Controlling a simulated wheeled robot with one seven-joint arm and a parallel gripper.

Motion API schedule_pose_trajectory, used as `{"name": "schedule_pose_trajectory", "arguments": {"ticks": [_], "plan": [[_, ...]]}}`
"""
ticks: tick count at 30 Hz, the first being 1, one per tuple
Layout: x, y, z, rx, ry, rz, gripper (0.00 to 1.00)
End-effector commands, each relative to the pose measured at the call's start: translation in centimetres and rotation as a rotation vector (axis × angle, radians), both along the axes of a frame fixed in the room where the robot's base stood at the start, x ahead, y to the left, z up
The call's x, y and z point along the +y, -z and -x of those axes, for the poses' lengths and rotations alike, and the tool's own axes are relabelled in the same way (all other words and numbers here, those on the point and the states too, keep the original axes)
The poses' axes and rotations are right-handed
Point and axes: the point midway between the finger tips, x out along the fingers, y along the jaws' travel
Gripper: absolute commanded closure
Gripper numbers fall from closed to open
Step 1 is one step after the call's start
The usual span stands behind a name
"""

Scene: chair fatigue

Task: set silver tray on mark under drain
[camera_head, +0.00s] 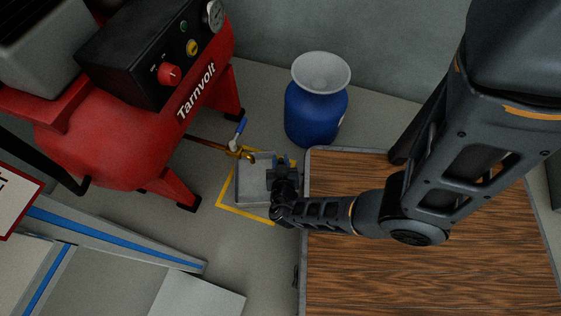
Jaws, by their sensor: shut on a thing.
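The silver tray (251,187) is a small grey square tray at the middle of the head view. It appears to lie over the yellow floor mark (238,211), whose lines show along its left and front sides. The brass drain (236,150) with a blue-handled valve sticks out from the red compressor (112,140), and its outlet end is over the tray's back left part. My gripper (283,166) is shut on the tray's right side. My gripper and wrist hide that side, so I cannot tell whether the tray touches the floor.
A wood-topped table (420,270) with a grey rim stands close on the right, under my arm. A blue drum with a grey funnel (317,110) stands behind. Grey panels with blue stripes (110,240) lie at the lower left. Bare floor shows left of the mark.

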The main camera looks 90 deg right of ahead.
Motion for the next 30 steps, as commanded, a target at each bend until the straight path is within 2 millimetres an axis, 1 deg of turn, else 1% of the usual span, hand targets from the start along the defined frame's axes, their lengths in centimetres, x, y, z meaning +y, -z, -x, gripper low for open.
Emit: {"name": "schedule_pose_trajectory", "arguments": {"ticks": [4,5,12,20,23,26,30], "plan": [[0.0,0.2,-0.1,-0.001,-0.001,0.001,1.0],[0.0,0.3,0.0,0.001,0.0,0.0,0.72],[0.0,0.2,0.0,0.0,0.0,0.0,0.49],[0.0,0.2,0.0,0.0,0.0,0.0,0.48],[0.1,-0.1,0.1,-0.001,0.0,0.0,0.48],[1.4,-0.8,0.1,0.0,-0.003,0.0,0.48],[4.0,-1.9,0.5,0.0,-0.004,-0.001,0.48]]}}
